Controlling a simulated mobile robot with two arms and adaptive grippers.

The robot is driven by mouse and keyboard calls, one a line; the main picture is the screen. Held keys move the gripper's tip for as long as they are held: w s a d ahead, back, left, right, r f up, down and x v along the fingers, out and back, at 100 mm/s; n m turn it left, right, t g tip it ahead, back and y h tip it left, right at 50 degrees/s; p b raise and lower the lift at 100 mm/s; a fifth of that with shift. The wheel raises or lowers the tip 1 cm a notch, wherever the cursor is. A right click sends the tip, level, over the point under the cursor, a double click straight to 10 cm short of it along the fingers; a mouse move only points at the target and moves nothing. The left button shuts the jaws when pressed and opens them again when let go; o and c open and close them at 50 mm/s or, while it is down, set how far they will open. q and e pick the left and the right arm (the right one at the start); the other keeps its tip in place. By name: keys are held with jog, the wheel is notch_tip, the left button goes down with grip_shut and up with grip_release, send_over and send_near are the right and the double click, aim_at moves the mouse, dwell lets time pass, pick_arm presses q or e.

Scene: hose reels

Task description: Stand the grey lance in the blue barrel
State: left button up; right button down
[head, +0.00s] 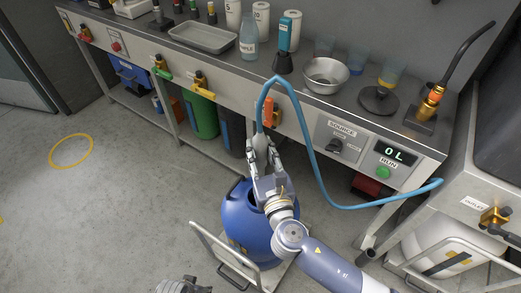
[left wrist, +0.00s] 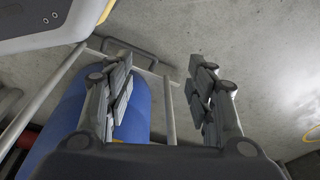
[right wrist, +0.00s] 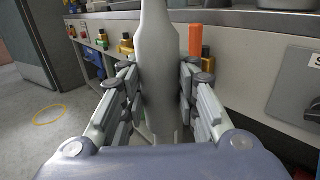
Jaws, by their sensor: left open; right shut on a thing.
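The grey lance (right wrist: 157,60) is upright between the fingers of my right gripper (right wrist: 158,98), which is shut on it. In the head view the right gripper (head: 264,158) holds the lance (head: 260,142) above the far part of the blue barrel (head: 240,222). A blue hose (head: 300,115) leads from the lance's top. The lance's lower end is hidden, so I cannot tell whether it is inside the barrel mouth. My left gripper (left wrist: 160,100) is open and empty; the barrel (left wrist: 65,115) shows beside and beyond its left finger.
The barrel stands on a trolley (head: 212,255) with a pale frame. Behind it runs a steel bench (head: 290,92) with bottles, a bowl (head: 326,75) and a control panel. The hose loops right to a steel unit (head: 480,195). Floor at the left is clear.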

pick_arm(q)
jog(key=shift+w+r, duration=0.3)
jog(key=shift+r, duration=0.3)
pick_arm(e)
jog(key=shift+f, duration=0.2)
jog(key=shift+f, duration=0.1)
